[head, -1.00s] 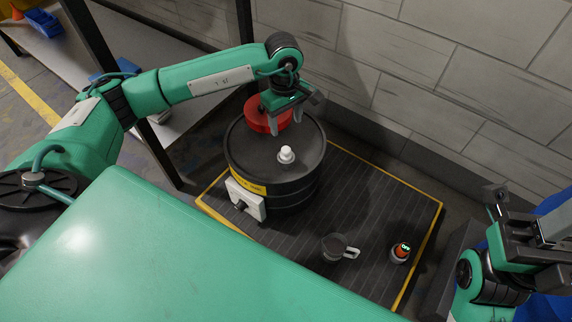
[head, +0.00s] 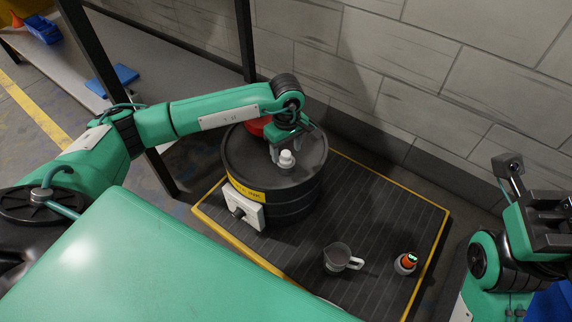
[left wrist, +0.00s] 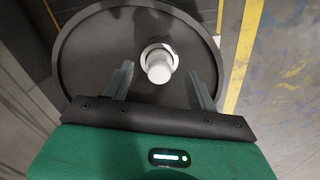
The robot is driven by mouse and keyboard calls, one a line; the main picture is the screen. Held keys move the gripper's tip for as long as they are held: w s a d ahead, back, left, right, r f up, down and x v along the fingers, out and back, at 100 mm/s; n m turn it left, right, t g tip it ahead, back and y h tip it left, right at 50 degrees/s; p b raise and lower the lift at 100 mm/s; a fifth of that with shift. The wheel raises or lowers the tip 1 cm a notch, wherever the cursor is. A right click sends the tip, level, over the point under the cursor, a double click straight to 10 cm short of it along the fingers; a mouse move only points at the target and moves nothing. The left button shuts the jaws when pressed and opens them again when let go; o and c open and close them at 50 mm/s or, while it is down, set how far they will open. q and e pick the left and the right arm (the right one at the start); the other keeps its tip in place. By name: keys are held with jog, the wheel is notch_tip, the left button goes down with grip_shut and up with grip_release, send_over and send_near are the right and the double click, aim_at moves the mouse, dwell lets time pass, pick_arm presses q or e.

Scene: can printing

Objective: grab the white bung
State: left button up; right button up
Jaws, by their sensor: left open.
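The white bung (head: 286,157) stands upright on the top of a black drum (head: 250,165). In the left wrist view the bung (left wrist: 158,64) shows just beyond the fingertips, roughly midway between them. My left gripper (head: 286,152) is open and empty, over the drum top and close around the bung. In the left wrist view its two fingers (left wrist: 158,80) stand apart; I cannot tell whether either touches the bung. My right gripper (head: 520,185) is at the right edge, partly cut off; its jaws are unclear.
A red round object (head: 257,126) lies on the drum behind my left gripper. A metal mug (head: 337,257) and a small orange-topped device (head: 406,263) stand on the dark yellow-edged platform (head: 350,210). A block wall (head: 430,90) rises behind.

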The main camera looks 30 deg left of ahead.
aim_at(286, 161)
pick_arm(q)
jog(key=shift+f+b, duration=0.35)
jog(key=shift+f, duration=0.85)
jog(key=shift+c, duration=0.2)
jog(key=c, duration=1)
jog(key=shift+c, duration=0.2)
jog(key=shift+r, duration=0.15)
